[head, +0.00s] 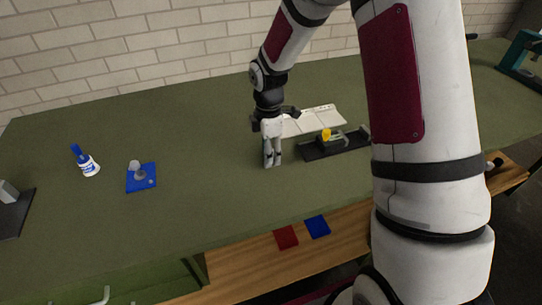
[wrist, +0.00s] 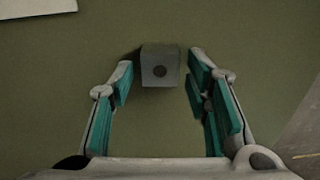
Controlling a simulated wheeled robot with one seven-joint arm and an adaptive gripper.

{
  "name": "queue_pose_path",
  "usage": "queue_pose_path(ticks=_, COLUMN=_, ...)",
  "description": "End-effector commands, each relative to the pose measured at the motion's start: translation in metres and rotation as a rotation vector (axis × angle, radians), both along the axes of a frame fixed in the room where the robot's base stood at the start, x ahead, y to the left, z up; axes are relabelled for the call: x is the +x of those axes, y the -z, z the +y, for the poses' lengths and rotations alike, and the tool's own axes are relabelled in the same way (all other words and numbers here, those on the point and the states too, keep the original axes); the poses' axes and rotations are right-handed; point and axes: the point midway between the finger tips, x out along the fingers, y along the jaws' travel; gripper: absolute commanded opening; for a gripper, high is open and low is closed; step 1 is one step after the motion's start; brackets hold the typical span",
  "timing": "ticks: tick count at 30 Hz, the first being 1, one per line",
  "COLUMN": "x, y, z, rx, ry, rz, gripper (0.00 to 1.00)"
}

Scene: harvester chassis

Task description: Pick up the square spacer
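The square spacer (wrist: 160,66) is a small grey block with a dark round hole in its face. In the wrist view it sits on the green worktop between the fingertips of my gripper (wrist: 160,78). The gripper is open, and a gap shows on each side of the spacer. The spacer is nearer the right-hand finger tip than it is to the wrist. In the head view my gripper (head: 272,162) points down, low over the middle of the worktop. There the spacer cannot be made out, hidden by the fingers.
A black tray (head: 315,153) with a yellow-topped part and white sheets (head: 318,118) lie right of my gripper. A blue pad (head: 142,184) with a grey part and a white-blue bottle (head: 90,168) stand left. Red (head: 286,237) and blue (head: 317,226) pads lie on a lower wooden shelf.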

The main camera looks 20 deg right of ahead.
Motion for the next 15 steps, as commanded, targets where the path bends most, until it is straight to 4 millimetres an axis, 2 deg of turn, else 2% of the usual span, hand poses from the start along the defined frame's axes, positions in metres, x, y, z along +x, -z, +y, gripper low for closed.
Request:
queue_pose_path(ticks=1, x=0.0, y=-0.0002, z=0.0, rx=0.0, ry=0.0, rz=0.0, gripper=0.26)
queue_pose_path(ticks=4, x=0.0, y=-0.0002, z=0.0, rx=0.0, ry=0.0, rz=0.0, gripper=0.03)
queue_pose_path(ticks=5, x=0.0, y=-0.0002, z=0.0001, rx=0.0, ry=0.0, rz=0.0, gripper=0.0)
queue_pose_path(ticks=15, x=0.0002, y=-0.0017, z=0.0, rx=0.0, ry=0.0, rz=-0.001, gripper=0.0)
